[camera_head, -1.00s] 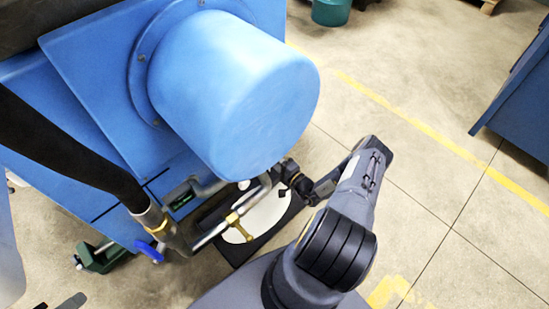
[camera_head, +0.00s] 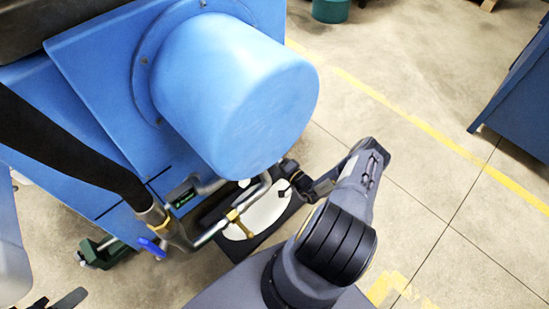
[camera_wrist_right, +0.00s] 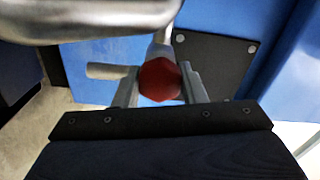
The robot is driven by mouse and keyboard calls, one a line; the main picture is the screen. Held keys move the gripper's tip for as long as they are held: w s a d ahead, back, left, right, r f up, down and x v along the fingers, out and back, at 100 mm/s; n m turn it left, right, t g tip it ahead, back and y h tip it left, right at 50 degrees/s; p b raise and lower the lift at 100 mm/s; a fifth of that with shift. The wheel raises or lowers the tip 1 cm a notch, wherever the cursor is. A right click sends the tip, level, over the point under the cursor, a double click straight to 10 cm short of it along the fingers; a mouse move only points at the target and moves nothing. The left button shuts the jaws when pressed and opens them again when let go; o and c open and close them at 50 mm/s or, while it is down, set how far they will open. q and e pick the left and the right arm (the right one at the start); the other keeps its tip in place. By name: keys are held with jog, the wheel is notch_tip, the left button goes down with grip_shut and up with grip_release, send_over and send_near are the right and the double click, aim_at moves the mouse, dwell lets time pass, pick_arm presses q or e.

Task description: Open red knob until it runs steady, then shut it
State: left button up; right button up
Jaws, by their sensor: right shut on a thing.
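The red knob (camera_wrist_right: 159,80) sits between the two fingers of my right gripper (camera_wrist_right: 160,88) in the right wrist view. The fingers are shut on it from both sides. In the head view my right gripper (camera_head: 292,176) is small and dark beside the bent metal pipe (camera_head: 262,190), and the knob cannot be made out there. A brass fitting (camera_head: 238,222) is on the pipe, above a white oval surface (camera_head: 265,212). I cannot make out any flow. Dark tips, probably my left gripper (camera_head: 55,302), show at the bottom left edge, mostly cut off.
The blue machine (camera_head: 105,95) with its large rounded cover (camera_head: 235,90) fills the upper left. A black hose (camera_head: 75,150) joins the pipe near a blue lever (camera_head: 152,247). A small display (camera_head: 183,196) shows green marks. Floor on the right is clear up to a blue cabinet (camera_head: 515,85).

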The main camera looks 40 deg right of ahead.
jog(key=o, duration=1)
jog(key=shift+s+d+p, duration=0.2)
jog(key=shift+s+p, duration=0.25)
jog(key=shift+s, duration=1.55)
jog(key=shift+s+d+p, duration=0.15)
jog(key=shift+s+p, duration=0.25)
jog(key=shift+s, duration=1.55)
